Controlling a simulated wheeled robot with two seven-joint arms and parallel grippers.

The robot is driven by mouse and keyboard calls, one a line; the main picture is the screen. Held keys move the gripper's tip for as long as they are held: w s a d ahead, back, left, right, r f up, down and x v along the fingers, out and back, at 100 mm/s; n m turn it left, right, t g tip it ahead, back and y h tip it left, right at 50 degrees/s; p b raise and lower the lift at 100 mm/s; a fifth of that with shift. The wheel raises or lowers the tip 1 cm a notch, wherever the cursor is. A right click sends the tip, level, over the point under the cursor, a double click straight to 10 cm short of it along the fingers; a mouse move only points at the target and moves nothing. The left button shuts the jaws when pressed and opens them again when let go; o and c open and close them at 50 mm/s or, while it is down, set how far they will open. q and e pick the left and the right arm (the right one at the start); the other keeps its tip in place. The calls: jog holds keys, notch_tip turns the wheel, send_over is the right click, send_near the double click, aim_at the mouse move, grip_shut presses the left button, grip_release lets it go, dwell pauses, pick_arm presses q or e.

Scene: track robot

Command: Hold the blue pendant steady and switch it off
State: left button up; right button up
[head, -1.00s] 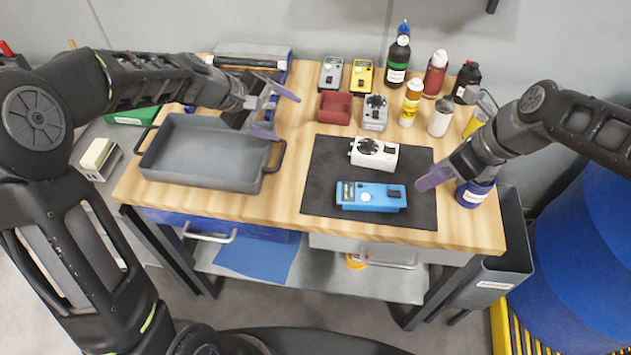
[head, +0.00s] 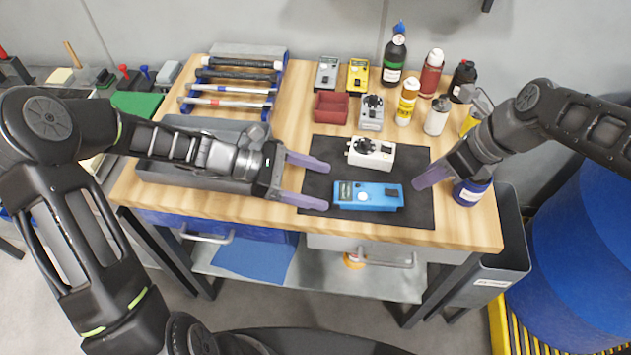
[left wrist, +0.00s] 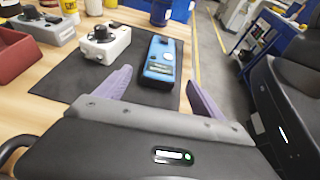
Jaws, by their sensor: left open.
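The blue pendant (head: 368,196) lies flat on the black mat (head: 420,216), with a small screen at its left end and a dark part at its right end. It also shows in the left wrist view (left wrist: 160,62), beyond and between my fingers. My left gripper (head: 328,184) is open and empty, just left of the pendant and pointing at its left end, apart from it. My right gripper (head: 418,182) is near the mat's right edge, right of the pendant and not touching it; its finger gap is not clear.
A white device with a black dial (head: 371,153) sits just behind the pendant. A grey tray (head: 160,172) lies under my left arm. A blue jar (head: 472,191) stands beside my right gripper. Bottles (head: 396,58) and smaller devices line the back. The mat's front is clear.

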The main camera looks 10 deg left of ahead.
aim_at(342, 191)
pick_arm(q)
jog(key=shift+x, duration=3.95)
jog(key=shift+a, duration=0.1)
grip_shut()
pick_arm(e)
jog(key=shift+c, duration=0.5)
